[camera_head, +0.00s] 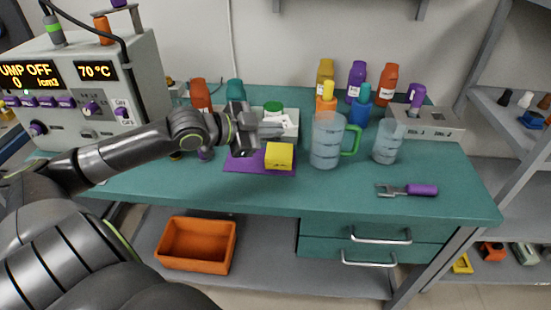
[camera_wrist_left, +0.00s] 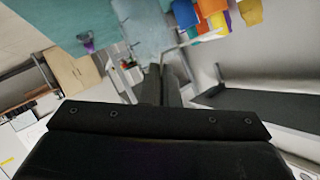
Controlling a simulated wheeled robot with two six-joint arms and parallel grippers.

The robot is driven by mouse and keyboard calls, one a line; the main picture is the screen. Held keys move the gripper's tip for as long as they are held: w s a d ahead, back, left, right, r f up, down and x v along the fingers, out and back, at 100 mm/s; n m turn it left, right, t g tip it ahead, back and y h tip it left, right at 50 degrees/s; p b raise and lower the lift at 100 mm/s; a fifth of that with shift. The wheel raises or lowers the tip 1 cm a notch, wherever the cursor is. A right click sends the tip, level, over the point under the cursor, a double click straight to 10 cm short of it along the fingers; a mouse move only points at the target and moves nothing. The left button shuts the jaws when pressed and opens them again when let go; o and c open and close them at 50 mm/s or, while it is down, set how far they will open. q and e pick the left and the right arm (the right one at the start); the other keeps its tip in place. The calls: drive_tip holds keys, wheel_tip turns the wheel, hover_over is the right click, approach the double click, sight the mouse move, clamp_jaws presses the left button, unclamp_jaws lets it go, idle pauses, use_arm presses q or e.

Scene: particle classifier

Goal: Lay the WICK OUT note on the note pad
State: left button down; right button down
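A yellow block (camera_head: 279,156), which looks like the note pad, sits on a purple mat (camera_head: 246,164) on the teal bench. No lettering that reads WICK OUT is legible in either view, so I cannot pick out the note. My left gripper (camera_head: 279,130) is just above and behind the yellow block, apart from it. In the left wrist view its dark fingers (camera_wrist_left: 162,84) stand close together and look shut. I see no clear object between them. My right gripper is in neither view.
A glass jug (camera_head: 325,140) with a green handle stands right of the block, beside a clear beaker (camera_head: 388,142). A purple-handled tool (camera_head: 421,190) lies at the front right. Several coloured bottles line the back. A control box (camera_head: 130,75) stands left. The bench's front middle is clear.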

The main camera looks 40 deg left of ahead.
use_arm(q)
wheel_tip(320, 180, down, 7)
drive_tip(key=shift+b, duration=0.7)
drive_tip(key=shift+f, duration=0.4)
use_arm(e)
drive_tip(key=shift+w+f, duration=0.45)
use_arm(q)
drive_tip(key=c, duration=2.1)
unclamp_jaws()
drive_tip(key=shift+f, duration=0.15)
drive_tip(key=shift+c, duration=0.2)
drive_tip(key=o, duration=0.4)
drive_tip(key=shift+o, duration=0.2)
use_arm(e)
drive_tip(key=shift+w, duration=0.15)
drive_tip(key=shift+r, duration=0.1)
